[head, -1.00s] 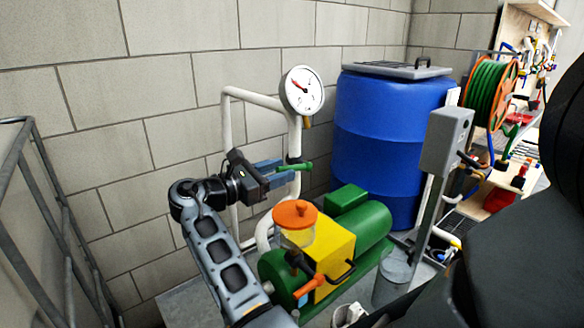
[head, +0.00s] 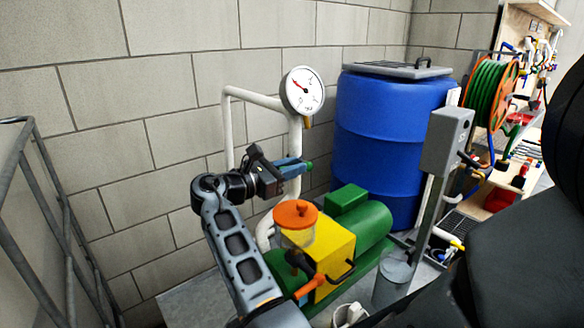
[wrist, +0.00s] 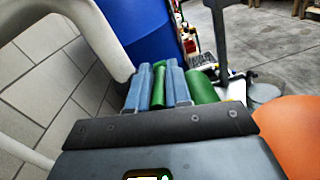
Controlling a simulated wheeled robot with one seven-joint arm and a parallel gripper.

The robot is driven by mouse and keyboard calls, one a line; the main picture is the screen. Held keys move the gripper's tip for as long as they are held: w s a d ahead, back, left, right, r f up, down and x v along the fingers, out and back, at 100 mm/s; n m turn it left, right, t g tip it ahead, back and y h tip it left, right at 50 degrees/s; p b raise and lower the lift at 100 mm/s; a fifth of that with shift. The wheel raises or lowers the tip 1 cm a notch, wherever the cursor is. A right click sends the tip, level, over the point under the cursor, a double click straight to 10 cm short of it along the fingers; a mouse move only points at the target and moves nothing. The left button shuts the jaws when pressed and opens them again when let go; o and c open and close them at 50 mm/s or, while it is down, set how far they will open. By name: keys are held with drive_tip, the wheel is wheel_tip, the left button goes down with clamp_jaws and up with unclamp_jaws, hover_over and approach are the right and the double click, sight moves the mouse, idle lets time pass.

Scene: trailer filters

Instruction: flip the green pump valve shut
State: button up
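The green pump valve handle (head: 309,165) sticks out to the right of the white pipe below the gauge. In the head view my gripper (head: 289,166) covers most of it, and only its green tip shows past the blue fingers. In the wrist view the green handle (wrist: 158,88) lies between the two blue fingers of my gripper (wrist: 158,92) and fills the narrow gap. The fingers look closed on it. The valve body is hidden behind my gripper.
A round gauge (head: 302,90) sits on the white pipe (head: 258,98) above my gripper. The green and yellow pump (head: 333,257) with an orange-capped jar (head: 296,215) stands below. A blue barrel (head: 388,140) is behind to the right. A grey railing (head: 45,190) stands left.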

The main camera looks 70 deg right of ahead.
clamp_jaws()
drive_tip(key=shift+w+a+f+g+h+p, duration=0.15)
drive_tip(key=shift+f+g+h, duration=0.2)
drive_tip(key=shift+h, duration=0.2)
drive_tip(key=shift+s+d+f+g+h+p, duration=0.15)
drive_tip(key=shift+f+g+h, duration=0.1)
drive_tip(key=shift+g+h, duration=0.25)
drive_tip(key=shift+w+a, duration=0.1)
drive_tip(key=o, duration=0.7)
unclamp_jaws()
drive_tip(key=shift+c, duration=0.2)
